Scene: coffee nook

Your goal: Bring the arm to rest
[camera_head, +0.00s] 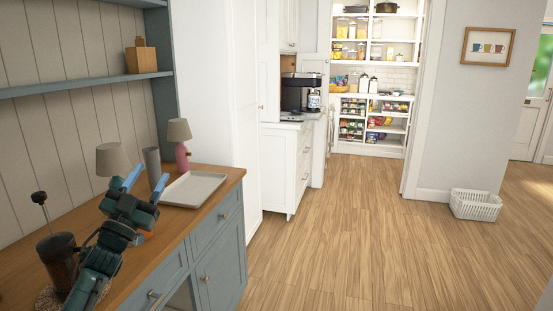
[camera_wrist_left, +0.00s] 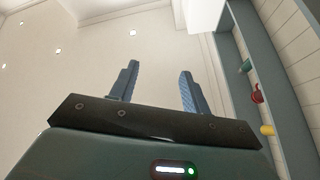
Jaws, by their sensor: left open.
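My left gripper (camera_head: 146,183) is over the wooden counter in the head view, with its blue fingers spread apart and nothing between them. In the left wrist view the gripper (camera_wrist_left: 158,88) also shows open and empty, with ceiling behind it. My left arm comes in from the lower left of the head view. My right gripper is in neither view.
On the counter (camera_head: 228,178) stand a grey tray (camera_head: 193,189), a pink lamp (camera_head: 181,152), a grey cylinder (camera_head: 152,162) and a dark canister (camera_head: 58,262). A shelf (camera_head: 90,84) hangs above. A white basket (camera_head: 475,205) sits on the floor. The middle floor is clear.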

